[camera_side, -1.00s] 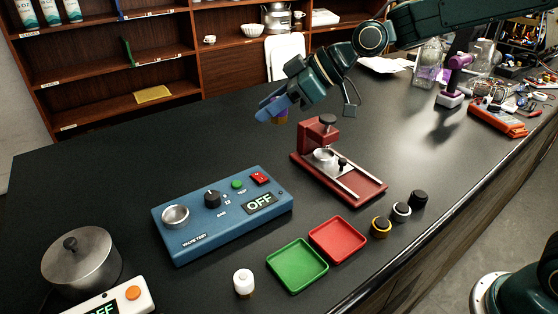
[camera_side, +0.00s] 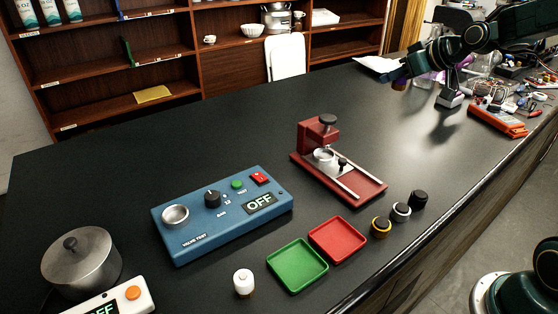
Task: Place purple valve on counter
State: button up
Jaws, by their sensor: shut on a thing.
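My gripper (camera_side: 393,77) is above the far right part of the black counter (camera_side: 110,185), pointing left and down. It is shut on the purple valve (camera_side: 399,86), a small piece with a brownish-gold lower part. Only the valve's lower end shows below the fingers; the rest is hidden. The valve appears to be held clear of the counter. A white-topped valve (camera_side: 244,283) stands at the front, left of the green tray.
A blue valve tester (camera_side: 222,215) reading OFF, a red press fixture (camera_side: 340,165), a green tray (camera_side: 297,265) and a red tray (camera_side: 338,239) sit mid-counter. Several dark knobs (camera_side: 400,211) stand near the front edge. Tools clutter the far right. The back middle is clear.

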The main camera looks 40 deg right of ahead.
jog(key=s+d+m+h, duration=0.4)
jog(key=s+d, duration=0.5)
jog(key=d, duration=0.4)
jog(key=shift+s+d+m+g+h, duration=0.25)
jog(key=shift+s+m+g+h, duration=0.05)
jog(key=shift+s+m+g, duration=0.1)
jog(key=shift+f, duration=0.15)
notch_tip(320, 180, down, 16)
jog(key=shift+f, duration=0.1)
jog(key=shift+f, duration=1.8)
jog(key=shift+f, duration=0.2)
jog(key=o, duration=1.1)
jog(key=shift+c, duration=0.2)
jog(key=shift+r, duration=0.2)
